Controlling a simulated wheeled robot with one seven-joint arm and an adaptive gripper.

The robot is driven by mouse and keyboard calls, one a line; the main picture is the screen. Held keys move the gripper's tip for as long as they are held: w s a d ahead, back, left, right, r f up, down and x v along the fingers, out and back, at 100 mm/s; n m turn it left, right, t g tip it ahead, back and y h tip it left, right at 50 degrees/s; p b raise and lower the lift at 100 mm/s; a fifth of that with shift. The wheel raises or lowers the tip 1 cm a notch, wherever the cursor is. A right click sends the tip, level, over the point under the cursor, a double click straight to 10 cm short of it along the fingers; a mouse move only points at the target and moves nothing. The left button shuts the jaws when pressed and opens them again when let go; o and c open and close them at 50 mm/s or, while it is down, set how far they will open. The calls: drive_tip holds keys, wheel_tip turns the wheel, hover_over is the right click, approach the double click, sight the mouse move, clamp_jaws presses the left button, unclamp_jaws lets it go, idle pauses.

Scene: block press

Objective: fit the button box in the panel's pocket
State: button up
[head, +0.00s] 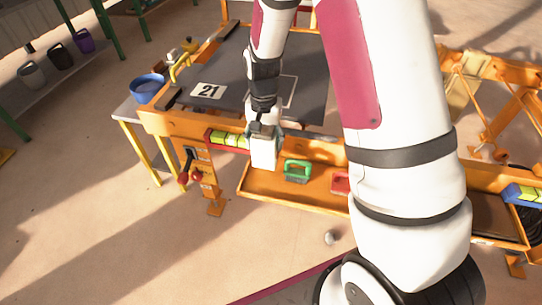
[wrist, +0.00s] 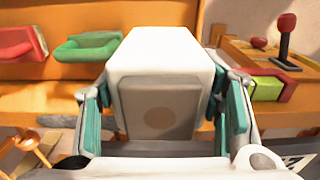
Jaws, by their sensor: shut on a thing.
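A white box (head: 264,154), which looks like the button box, is held in my gripper (head: 265,134) in front of the orange bench edge. In the wrist view the white box (wrist: 165,50) fills the middle. Its near face is grey with a faint round mark. The teal-lined fingers press on its left and right sides. An orange panel (wrist: 243,52) with a red-knobbed lever (wrist: 285,38) is at the upper right of the wrist view. The lever (head: 188,160) also shows left of the box in the head view. I cannot make out the panel's pocket.
An orange tray (head: 262,187) lies below the box, with a green-handled block (head: 297,171) and a red one (head: 340,183). A blue bowl (head: 147,88) stands at the bench's left.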

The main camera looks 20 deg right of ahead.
sight(265, 154)
drive_tip(key=shift+f+b, duration=0.5)
drive_tip(key=shift+f, duration=2.3)
drive_tip(key=shift+f, duration=0.15)
drive_tip(key=o, duration=1.3)
drive_tip(key=shift+c, duration=0.2)
